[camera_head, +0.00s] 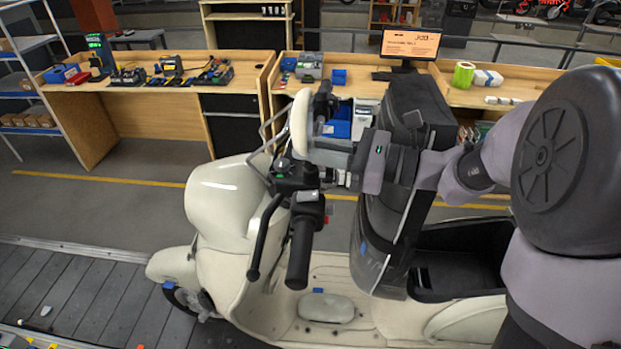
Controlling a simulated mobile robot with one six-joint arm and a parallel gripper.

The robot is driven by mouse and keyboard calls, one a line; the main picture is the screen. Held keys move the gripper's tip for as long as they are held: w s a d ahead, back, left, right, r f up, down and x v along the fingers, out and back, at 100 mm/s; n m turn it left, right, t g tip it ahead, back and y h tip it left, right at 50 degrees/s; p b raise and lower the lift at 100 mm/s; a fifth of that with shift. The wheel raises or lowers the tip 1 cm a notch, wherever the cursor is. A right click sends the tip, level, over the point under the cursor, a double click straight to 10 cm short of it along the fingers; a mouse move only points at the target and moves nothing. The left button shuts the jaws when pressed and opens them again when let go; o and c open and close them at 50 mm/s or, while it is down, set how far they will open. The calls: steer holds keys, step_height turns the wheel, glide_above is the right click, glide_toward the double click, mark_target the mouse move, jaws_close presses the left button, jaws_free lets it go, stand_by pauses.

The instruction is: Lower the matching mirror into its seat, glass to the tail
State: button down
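A cream scooter (220,195) stands on the slat conveyor, its front wheel at the left. My gripper (312,148) reaches in from the right, above the handlebar. It appears shut on a cream, rounded mirror (300,122), held upright at the fingertips. The mirror's glass face cannot be made out. Below it are the dark handlebar controls (297,180) and the near black grip (301,252) with its lever. A small light-grey fitting (307,197) sits on the near control block; whether it is the mirror seat I cannot tell. Whether the mirror touches the handlebar is unclear.
The far grip (322,101) rises close beside the mirror. A thin grey bracket (268,130) stands left of it. The black scooter seat (412,100) is raised behind my wrist, near the open storage well (455,262). Wooden workbenches (160,100) line the back.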

steer(key=shift+f+b, duration=0.3)
steer(key=shift+f, duration=0.05)
steer(key=shift+s, duration=0.1)
steer(key=c, duration=1.3)
jaws_free()
steer(key=shift+f, duration=0.1)
steer(key=shift+c, duration=0.2)
